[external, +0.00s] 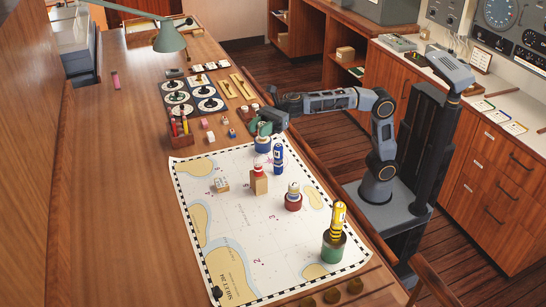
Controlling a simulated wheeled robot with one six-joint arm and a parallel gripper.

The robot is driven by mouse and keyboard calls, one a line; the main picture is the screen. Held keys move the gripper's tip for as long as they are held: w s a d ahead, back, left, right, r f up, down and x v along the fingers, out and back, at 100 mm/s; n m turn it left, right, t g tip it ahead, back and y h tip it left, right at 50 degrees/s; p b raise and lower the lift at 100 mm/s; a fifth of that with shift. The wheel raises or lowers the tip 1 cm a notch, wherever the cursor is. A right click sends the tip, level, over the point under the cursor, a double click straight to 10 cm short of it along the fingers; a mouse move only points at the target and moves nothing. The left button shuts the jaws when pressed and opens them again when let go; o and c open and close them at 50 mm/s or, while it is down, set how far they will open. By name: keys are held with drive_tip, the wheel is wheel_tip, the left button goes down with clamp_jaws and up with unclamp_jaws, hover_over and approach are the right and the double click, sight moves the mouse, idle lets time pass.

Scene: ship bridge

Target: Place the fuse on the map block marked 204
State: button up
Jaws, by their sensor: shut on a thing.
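The map (235,225) lies flat on the wooden desk. Its corner title block reads SHEET 204 (228,287) at the near left, bare apart from a small dark round thing at its left edge. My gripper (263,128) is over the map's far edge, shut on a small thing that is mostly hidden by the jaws. Just below the jaws is a blue round piece (263,146); whether it touches the held thing cannot be told. I cannot make out for sure which piece is the fuse.
A green lamp (169,38) overhangs the desk. The map's left side is mostly clear.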

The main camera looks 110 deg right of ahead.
drive_tip(key=d+n+y, duration=0.1)
drive_tip(key=d, duration=0.5)
drive_tip(key=p, duration=0.2)
hover_over(219, 184)
drive_tip(key=shift+g, duration=0.4)
drive_tip(key=shift+f, duration=7.65)
drive_tip(key=shift+w+f, duration=0.15)
drive_tip(key=shift+f, duration=1.5)
drive_tip(key=shift+f+b, duration=0.25)
drive_tip(key=shift+b, duration=0.25)
drive_tip(key=o, duration=0.9)
drive_tip(key=shift+r, duration=0.1)
